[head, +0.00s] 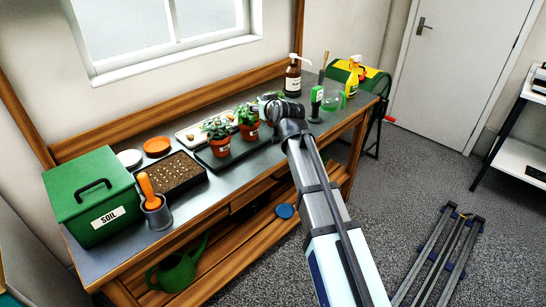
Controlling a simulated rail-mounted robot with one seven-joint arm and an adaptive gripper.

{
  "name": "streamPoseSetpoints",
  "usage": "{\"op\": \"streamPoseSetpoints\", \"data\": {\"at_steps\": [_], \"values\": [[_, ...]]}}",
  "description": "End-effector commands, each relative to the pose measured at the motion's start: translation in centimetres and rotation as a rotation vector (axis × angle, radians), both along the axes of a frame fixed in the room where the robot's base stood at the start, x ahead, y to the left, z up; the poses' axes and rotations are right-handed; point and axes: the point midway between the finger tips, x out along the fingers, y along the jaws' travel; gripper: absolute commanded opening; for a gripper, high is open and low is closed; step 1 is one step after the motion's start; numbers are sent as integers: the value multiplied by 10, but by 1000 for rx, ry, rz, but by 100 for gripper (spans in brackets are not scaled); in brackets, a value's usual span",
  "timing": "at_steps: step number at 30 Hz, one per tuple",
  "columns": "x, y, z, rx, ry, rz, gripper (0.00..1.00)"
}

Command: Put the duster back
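My gripper (266,106) is at the far end of my arm, over the bench beside the right potted plant. It is small and partly covered by my wrist, so I cannot tell whether its fingers are open or what is between them. I cannot pick out the duster for certain. An orange-handled tool (148,186) stands upright in a grey cup (155,214) at the bench's near left. A thin brown stick (325,63) rises behind a green bottle (316,98) at the far right; what it belongs to is hidden.
The bench (106,262) holds a green soil box (70,190), a seed tray (172,173), two potted plants (217,140) (249,127), a brown pump bottle (292,80) and a yellow spray bottle (353,76). A green watering can (177,272) sits on the lower shelf.

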Motion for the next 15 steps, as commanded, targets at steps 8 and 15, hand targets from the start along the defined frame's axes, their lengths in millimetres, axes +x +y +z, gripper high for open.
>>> {"op": "streamPoseSetpoints", "data": {"at_steps": [8, 15], "values": [[-2, 0, -60, -1, 4, -3, 22], [-2, 0, -115, 0, 3, -3, 22]]}}
